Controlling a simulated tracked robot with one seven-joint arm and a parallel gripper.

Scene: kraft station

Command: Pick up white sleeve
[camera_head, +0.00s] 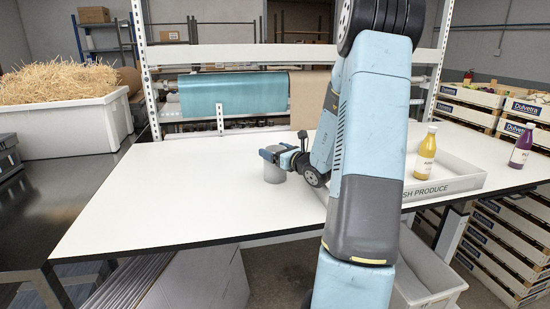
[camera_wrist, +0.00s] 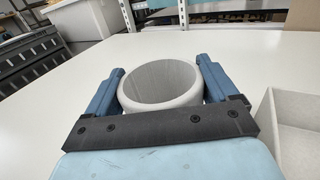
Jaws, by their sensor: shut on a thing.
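The white sleeve is a short, light grey-white open ring (camera_head: 275,174) standing upright on the white table, left of my arm in the head view. In the wrist view the sleeve (camera_wrist: 160,84) sits between my two blue fingers, its hollow inside showing. My gripper (camera_head: 277,155) is shut on the sleeve, one finger on each side of its outer wall. The fingers also show in the wrist view (camera_wrist: 158,86). The sleeve's lower part is partly hidden by the gripper's dark crossbar in the wrist view. I cannot tell whether its base touches the table.
A grey-white tray (camera_head: 450,187) with a yellow bottle (camera_head: 425,152) stands to the right, partly behind my arm. A purple bottle (camera_head: 521,147) stands at the far right. A straw-filled white bin (camera_head: 65,127) is at the left. The table's left half (camera_head: 150,200) is clear.

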